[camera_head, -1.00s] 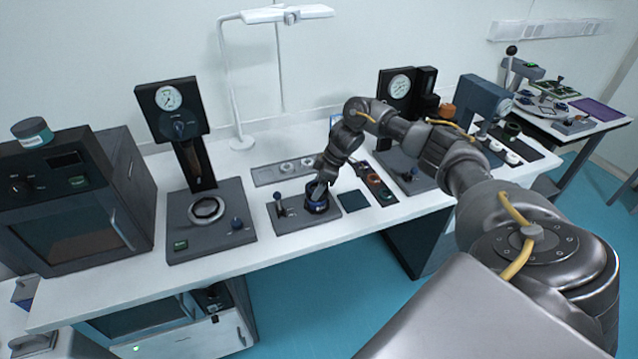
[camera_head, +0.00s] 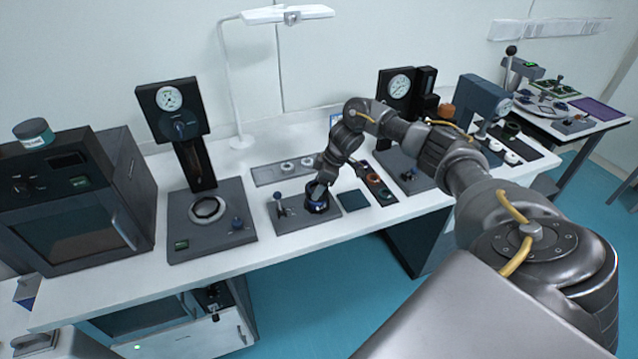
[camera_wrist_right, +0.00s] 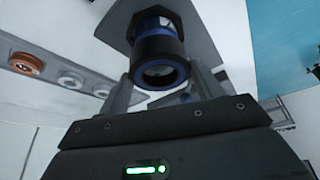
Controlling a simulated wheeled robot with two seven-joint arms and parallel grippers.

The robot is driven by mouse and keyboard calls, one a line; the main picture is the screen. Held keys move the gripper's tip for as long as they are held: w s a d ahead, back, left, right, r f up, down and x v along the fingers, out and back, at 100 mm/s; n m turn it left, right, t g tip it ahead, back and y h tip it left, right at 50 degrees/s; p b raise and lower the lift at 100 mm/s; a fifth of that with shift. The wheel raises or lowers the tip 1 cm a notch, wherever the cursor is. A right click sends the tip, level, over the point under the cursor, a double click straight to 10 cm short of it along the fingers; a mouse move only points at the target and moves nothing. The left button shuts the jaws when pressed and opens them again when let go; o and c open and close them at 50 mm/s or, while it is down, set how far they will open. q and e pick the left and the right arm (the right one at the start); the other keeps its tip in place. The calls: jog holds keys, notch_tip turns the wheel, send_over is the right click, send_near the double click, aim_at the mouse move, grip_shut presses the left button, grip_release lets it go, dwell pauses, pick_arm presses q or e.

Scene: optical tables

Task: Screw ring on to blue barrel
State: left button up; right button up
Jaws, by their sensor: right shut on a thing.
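The blue barrel (camera_head: 312,206) stands upright in a fixture on a dark base plate (camera_head: 288,222) on the white bench. In the right wrist view its blue and black body (camera_wrist_right: 152,28) shows beyond a dark ring (camera_wrist_right: 160,72) with a blue rim and an open centre. My right gripper (camera_head: 319,189) comes down over the barrel's top. Its fingers (camera_wrist_right: 163,88) are shut on the ring, one on each side. The ring sits at the end of the barrel, in line with it; I cannot tell how far the threads engage. My left gripper is not in view.
A small lever (camera_head: 280,203) stands on the base plate left of the barrel. A grey strip with pale rings (camera_head: 287,167) lies behind. A dark square pad (camera_head: 353,201) and a tray with an orange ring (camera_head: 373,178) lie right. A gauge press (camera_head: 205,210) stands left.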

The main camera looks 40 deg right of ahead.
jog(key=shift+f+p, duration=0.45)
jog(key=shift+f, duration=0.1)
dwell(1.8)
jog(key=m+p, duration=0.1)
jog(key=p, duration=0.1)
jog(key=m+p, duration=0.1)
jog(key=p, duration=0.1)
jog(key=shift+r+h, duration=0.3)
jog(key=m+t+h+p, duration=0.1)
jog(key=m+p, duration=0.2)
jog(key=p, duration=0.2)
jog(key=shift+r, duration=0.1)
jog(key=shift+a+f+m+h+b, duration=0.1)
jog(key=shift+f+m+h+b, duration=0.1)
jog(key=shift+m, duration=0.35)
jog(key=shift+f+m+h+b, duration=0.15)
jog(key=shift+m+h, duration=0.05)
jog(key=shift+m, duration=0.35)
jog(key=m+h, duration=0.2)
jog(key=m, duration=0.4)
jog(key=shift+r, duration=0.15)
jog(key=shift+m+h, duration=0.6)
jog(key=shift+m, duration=0.4)
jog(key=shift+m+g+h, duration=0.3)
jog(key=shift+m+g, duration=0.1)
jog(key=shift+m, duration=0.6)
jog(key=shift+c, duration=0.3)
